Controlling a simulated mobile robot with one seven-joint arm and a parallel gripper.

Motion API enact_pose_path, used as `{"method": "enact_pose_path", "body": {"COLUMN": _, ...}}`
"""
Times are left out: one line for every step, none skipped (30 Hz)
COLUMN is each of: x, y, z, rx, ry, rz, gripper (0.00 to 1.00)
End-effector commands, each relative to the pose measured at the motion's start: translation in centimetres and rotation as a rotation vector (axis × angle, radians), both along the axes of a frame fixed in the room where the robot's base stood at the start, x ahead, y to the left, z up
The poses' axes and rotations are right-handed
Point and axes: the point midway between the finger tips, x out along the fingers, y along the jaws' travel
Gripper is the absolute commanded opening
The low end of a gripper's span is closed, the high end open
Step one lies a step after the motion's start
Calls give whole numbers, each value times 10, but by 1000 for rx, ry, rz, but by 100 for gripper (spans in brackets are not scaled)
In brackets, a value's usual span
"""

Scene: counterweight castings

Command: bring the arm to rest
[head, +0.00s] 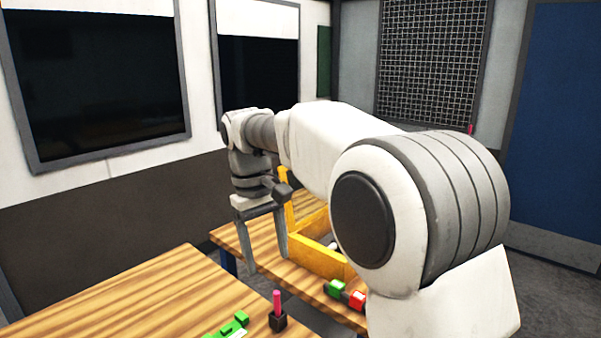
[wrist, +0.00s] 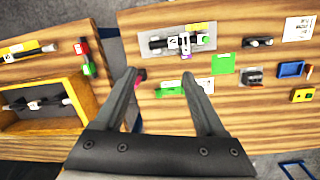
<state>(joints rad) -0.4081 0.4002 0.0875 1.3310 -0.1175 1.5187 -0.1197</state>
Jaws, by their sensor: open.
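My gripper (head: 266,262) hangs at the end of my bent arm, fingers pointing down, near the gap between two wooden tables. In the wrist view the gripper (wrist: 159,76) has its fingers wide apart with nothing between them. The fingers appear over the gap and the near table's edge. A pink-topped black piece (head: 278,310) stands on the near table, and a green part (head: 237,322) lies beside it. The green part (wrist: 172,90) also shows between the fingers in the wrist view, apparently below them. My arm hides part of the far table in the head view.
A yellow crate (head: 318,257) holding dark and white pieces stands on the far table (head: 262,262), close to my gripper. A green and red piece (head: 336,288) lies beside it. The near table (head: 130,308) carries a grey plate (wrist: 205,30), a blue tray (wrist: 281,70) and several small parts.

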Motion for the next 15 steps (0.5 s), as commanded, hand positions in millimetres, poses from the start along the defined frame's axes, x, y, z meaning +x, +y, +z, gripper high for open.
{"method": "enact_pose_path", "body": {"x": -7, "y": -15, "z": 10, "rx": 13, "ry": -27, "rz": -28, "gripper": 72}}
{"method": "enact_pose_path", "body": {"x": -12, "y": -23, "z": 14, "rx": 20, "ry": -41, "rz": -42, "gripper": 72}}
{"method": "enact_pose_path", "body": {"x": -18, "y": -33, "z": 19, "rx": 30, "ry": -62, "rz": -63, "gripper": 72}}
{"method": "enact_pose_path", "body": {"x": -22, "y": -41, "z": 23, "rx": 37, "ry": -76, "rz": -77, "gripper": 72}}
{"method": "enact_pose_path", "body": {"x": -27, "y": -48, "z": 26, "rx": 44, "ry": -91, "rz": -94, "gripper": 72}}
{"method": "enact_pose_path", "body": {"x": -34, "y": -58, "z": 30, "rx": 53, "ry": -112, "rz": -114, "gripper": 72}}
{"method": "enact_pose_path", "body": {"x": -39, "y": -65, "z": 33, "rx": 61, "ry": -127, "rz": -130, "gripper": 72}}
{"method": "enact_pose_path", "body": {"x": -45, "y": -73, "z": 35, "rx": 68, "ry": -143, "rz": -146, "gripper": 72}}
{"method": "enact_pose_path", "body": {"x": -52, "y": -82, "z": 37, "rx": 78, "ry": -162, "rz": -167, "gripper": 72}}
{"method": "enact_pose_path", "body": {"x": -59, "y": -89, "z": 39, "rx": 86, "ry": -176, "rz": -184, "gripper": 72}}
{"method": "enact_pose_path", "body": {"x": -64, "y": -95, "z": 40, "rx": 92, "ry": -193, "rz": -199, "gripper": 72}}
{"method": "enact_pose_path", "body": {"x": -73, "y": -104, "z": 42, "rx": 101, "ry": -213, "rz": -220, "gripper": 72}}
{"method": "enact_pose_path", "body": {"x": -79, "y": -111, "z": 42, "rx": 109, "ry": -228, "rz": -237, "gripper": 72}}
{"method": "enact_pose_path", "body": {"x": -86, "y": -117, "z": 43, "rx": 115, "ry": -244, "rz": -252, "gripper": 72}}
{"method": "enact_pose_path", "body": {"x": -94, "y": -125, "z": 42, "rx": 125, "ry": -264, "rz": -276, "gripper": 72}}
